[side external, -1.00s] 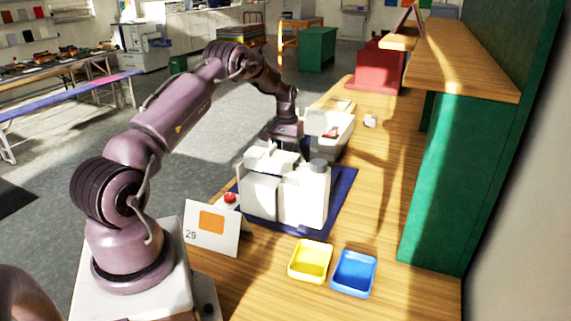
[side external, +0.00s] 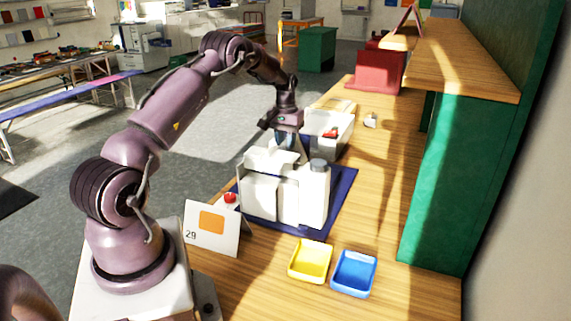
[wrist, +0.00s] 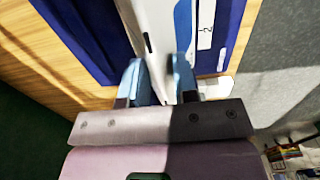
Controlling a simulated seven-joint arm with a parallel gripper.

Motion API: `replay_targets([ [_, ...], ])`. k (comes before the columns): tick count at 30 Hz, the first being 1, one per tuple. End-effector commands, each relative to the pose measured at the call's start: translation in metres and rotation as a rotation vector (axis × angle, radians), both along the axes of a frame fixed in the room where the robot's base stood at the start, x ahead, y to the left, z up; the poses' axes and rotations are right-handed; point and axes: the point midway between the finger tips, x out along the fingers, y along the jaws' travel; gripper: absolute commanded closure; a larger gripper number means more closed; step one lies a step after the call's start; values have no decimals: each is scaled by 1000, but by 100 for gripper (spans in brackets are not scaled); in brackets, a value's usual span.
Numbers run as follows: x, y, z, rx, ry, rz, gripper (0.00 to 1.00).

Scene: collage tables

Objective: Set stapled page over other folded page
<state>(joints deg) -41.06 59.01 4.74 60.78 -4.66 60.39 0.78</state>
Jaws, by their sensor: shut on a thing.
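My gripper (side external: 284,141) is above the back of the white group on the blue mat (side external: 345,190). Its blue-tipped fingers (wrist: 160,82) are shut on a white page (wrist: 158,25) in the wrist view; a short dark, staple-like mark shows on it. Another white page (wrist: 207,12) with a printed 2 is close on the right there; I cannot tell whether they touch. In the side view, white upright panels (side external: 262,196) stand on the mat below my gripper. Which panel is the other folded page is unclear.
A white bin (side external: 343,138) with a red item stands behind the mat. A card with an orange square (side external: 211,222) and a red button (side external: 230,198) are at the left. Yellow (side external: 310,262) and blue (side external: 354,273) trays are in front. A green cabinet (side external: 440,180) bounds the right.

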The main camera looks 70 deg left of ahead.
Motion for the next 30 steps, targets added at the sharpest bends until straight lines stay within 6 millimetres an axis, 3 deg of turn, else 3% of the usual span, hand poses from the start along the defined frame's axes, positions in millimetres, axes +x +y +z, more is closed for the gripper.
replay_targets([
  [30,1,0,73,1,-1,0,87],
])
